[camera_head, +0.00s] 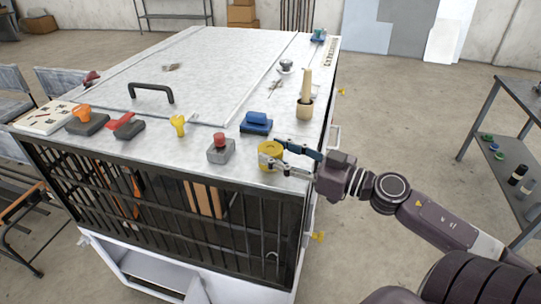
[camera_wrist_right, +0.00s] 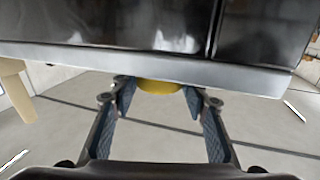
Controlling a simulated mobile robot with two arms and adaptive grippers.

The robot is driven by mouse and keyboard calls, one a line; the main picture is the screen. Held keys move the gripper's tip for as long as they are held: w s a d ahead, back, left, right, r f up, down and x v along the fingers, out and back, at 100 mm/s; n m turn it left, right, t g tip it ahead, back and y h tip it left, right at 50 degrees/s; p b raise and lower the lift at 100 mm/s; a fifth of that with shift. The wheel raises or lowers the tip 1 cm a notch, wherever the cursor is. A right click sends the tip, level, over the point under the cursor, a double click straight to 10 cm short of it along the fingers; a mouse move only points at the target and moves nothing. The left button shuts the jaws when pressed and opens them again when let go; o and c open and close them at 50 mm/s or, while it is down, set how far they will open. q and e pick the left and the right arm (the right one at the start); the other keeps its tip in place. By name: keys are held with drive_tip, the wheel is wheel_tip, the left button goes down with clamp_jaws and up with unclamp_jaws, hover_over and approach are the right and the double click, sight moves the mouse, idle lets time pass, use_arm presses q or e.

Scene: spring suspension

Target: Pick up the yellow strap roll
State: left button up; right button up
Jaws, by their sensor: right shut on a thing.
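The yellow strap roll (camera_head: 270,149) is at the front right corner of the white cabinet top (camera_head: 205,65). My right gripper (camera_head: 272,158) reaches in from the right, with one finger on the near side of the roll and the other behind it. In the right wrist view the yellow roll (camera_wrist_right: 158,86) shows between the fingertips of my right gripper (camera_wrist_right: 158,95), partly cut off by the cabinet edge. The gripper is shut on the roll. I cannot tell whether the roll is lifted off the top. My left gripper is not in view.
Near the roll stand a blue block (camera_head: 256,123), a grey block with a red knob (camera_head: 221,150) and a wooden cup with a tall light piece (camera_head: 305,108). A black handle (camera_head: 151,91) rises from the top. A dark table (camera_head: 500,110) stands at right.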

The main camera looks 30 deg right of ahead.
drive_tip(key=c, duration=0.3)
drive_tip(key=shift+r, duration=0.1)
